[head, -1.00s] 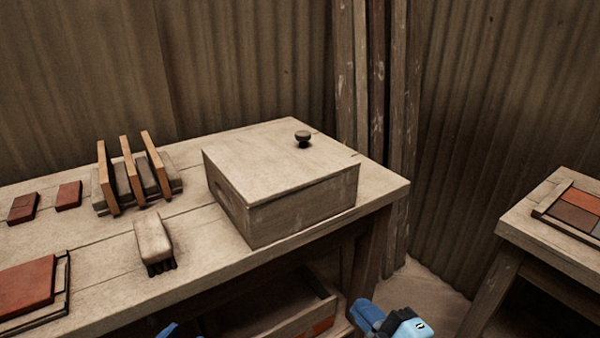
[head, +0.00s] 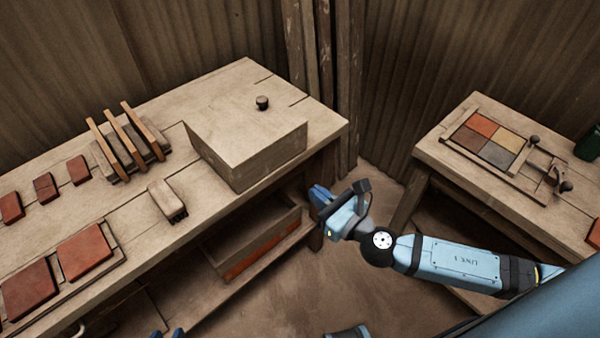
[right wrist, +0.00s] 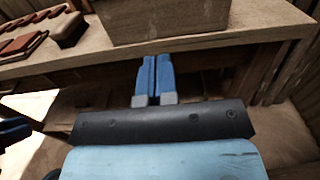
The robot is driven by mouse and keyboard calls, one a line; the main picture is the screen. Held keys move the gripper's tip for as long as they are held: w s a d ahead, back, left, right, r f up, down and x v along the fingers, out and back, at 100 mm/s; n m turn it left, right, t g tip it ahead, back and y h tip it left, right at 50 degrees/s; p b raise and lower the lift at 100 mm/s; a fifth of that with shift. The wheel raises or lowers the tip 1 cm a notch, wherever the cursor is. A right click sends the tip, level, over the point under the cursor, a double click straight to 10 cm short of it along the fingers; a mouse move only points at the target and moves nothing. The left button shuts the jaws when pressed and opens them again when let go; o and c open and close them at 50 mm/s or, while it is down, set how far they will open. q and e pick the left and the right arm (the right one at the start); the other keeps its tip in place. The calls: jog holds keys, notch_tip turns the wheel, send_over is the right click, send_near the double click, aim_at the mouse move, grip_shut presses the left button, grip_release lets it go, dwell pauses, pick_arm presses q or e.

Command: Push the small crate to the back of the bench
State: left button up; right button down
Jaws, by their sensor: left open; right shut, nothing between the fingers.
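The small crate (head: 270,150), a pale wooden box, sits on the bench (head: 80,215) near its front edge, towards the right end. It fills the top of the right wrist view (right wrist: 165,20). My right gripper (head: 319,197) is shut and empty, in front of the bench and apart from the crate. In the right wrist view its two blue fingers (right wrist: 155,78) are together, pointing towards the crate's front. My left gripper (head: 167,333) shows only as blue fingertips at the bottom edge of the head view; it is open, and the rest is out of frame.
A dark knob (head: 262,102) shows beyond the crate's front. Left of the crate are a brush (head: 167,200), a rack with upright slats (head: 128,150) and several red tiles (head: 85,252). An open box (head: 255,240) stands on the lower shelf. A second table (head: 430,150) with a tile frame stands right.

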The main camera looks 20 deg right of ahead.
aim_at(272, 157)
pick_arm(q)
jog(key=shift+r+p, duration=0.35)
jog(key=shift+p, duration=0.25)
pick_arm(e)
jog(key=x, duration=1.3)
jog(key=x, duration=0.8)
jog(key=shift+r+p, duration=0.1)
jog(key=shift+p, duration=0.25)
jog(key=b+x, duration=0.2)
jog(key=x, duration=1)
jog(key=shift+b, duration=0.3)
jog(key=shift+w+a, duration=0.1)
jog(key=shift+w, duration=0.15)
pick_arm(q)
jog(key=shift+w+d+f, duration=0.15)
jog(key=shift+f, duration=0.05)
jog(key=shift+f, duration=0.15)
